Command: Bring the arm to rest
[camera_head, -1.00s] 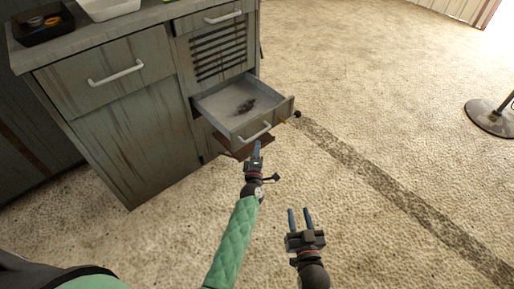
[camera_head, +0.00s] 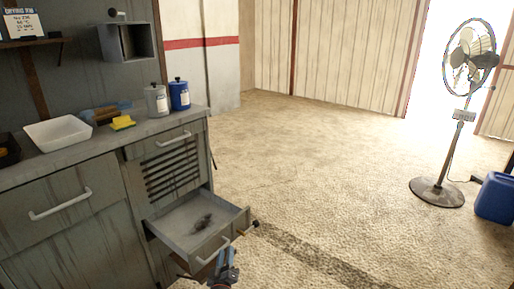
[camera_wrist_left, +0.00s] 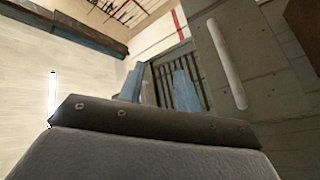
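My left gripper (camera_head: 226,264) is at the bottom edge of the head view, just in front of the open drawer (camera_head: 171,230). In the left wrist view its two blue fingers (camera_wrist_left: 159,86) stand apart with nothing between them, so it is open and empty. The vent slats of the grey cabinet show behind the fingers, and a white bar handle (camera_wrist_left: 228,65) is to their right. I cannot tell whether the gripper touches the drawer front. My right gripper is not in view.
The drawer holds a small dark item (camera_head: 203,222). The worn grey cabinet (camera_head: 75,235) carries a white tray (camera_head: 58,133), a yellow sponge (camera_head: 123,122) and a blue bottle (camera_head: 179,95). A fan (camera_head: 436,190) and blue canister (camera_head: 496,198) stand right; the floor between is clear.

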